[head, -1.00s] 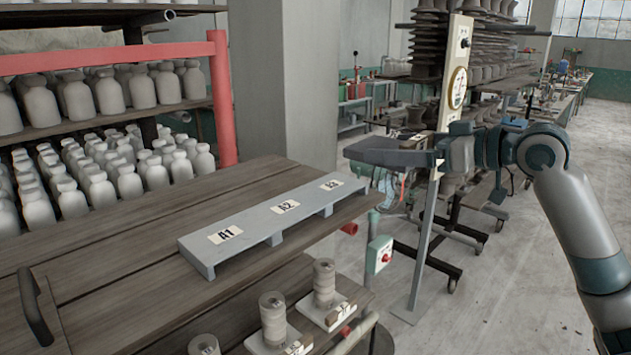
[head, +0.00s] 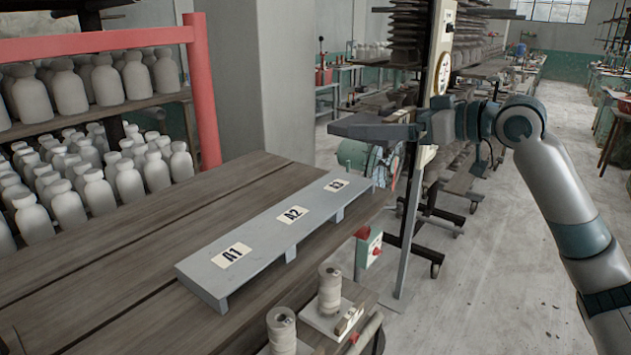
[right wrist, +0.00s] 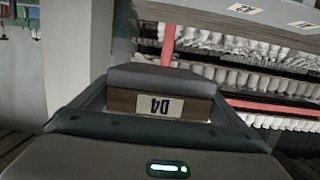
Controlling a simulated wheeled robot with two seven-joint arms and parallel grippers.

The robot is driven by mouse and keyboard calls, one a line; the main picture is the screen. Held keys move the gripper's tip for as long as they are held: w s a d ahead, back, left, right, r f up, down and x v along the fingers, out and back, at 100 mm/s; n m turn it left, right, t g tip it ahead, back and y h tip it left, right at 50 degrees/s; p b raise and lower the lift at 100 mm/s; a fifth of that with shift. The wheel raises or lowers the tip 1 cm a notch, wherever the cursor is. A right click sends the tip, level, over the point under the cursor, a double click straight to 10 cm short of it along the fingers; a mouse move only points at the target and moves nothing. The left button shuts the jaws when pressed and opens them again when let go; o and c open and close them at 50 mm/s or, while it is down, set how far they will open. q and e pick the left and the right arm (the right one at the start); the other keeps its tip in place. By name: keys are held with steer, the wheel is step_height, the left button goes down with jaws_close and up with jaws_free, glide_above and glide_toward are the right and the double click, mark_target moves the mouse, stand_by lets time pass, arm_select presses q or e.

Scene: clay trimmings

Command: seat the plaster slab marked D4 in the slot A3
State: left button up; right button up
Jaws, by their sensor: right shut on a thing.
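The plaster slab marked D4 (right wrist: 186,107) sits between the fingers of my right gripper in the right wrist view. It shows a brown face with a white label, upside down there. My right gripper (head: 352,128) is shut on it. In the head view it is up and to the right of the grey rack (head: 265,229), apart from it in the picture. The rack lies on the wooden table, with openings under its top along its right side. Slot A3 is at its far end, under the A3 label (head: 336,185); its inside is hidden. My left gripper is not in view.
The wooden tabletop (head: 120,238) left of the rack is clear. Boards with spools (head: 330,287) stand at the table's near right side. A post with a round gauge (head: 418,160) and a grey pillar stand behind. Shelves of bottles are on the left.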

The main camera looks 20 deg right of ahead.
steer(key=shift+s+d+r, duration=0.1)
steer(key=shift+s+d, duration=0.05)
steer(key=shift+s, duration=0.05)
steer(key=shift+w, duration=0.1)
steer(key=p, duration=0.6)
glide_above(329, 183)
step_height(329, 183, down, 7)
steer(key=shift+d+r, duration=0.1)
steer(key=shift+r, duration=0.05)
steer(key=shift+f, duration=0.2)
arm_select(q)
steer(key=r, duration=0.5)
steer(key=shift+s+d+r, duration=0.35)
arm_select(e)
step_height(329, 183, down, 3)
steer(key=shift+r+p, duration=0.2)
steer(key=shift+p, duration=0.7)
steer(key=shift+f, duration=0.6)
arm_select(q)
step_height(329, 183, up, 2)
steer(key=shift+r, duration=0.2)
arm_select(e)
steer(key=shift+f, duration=0.1)
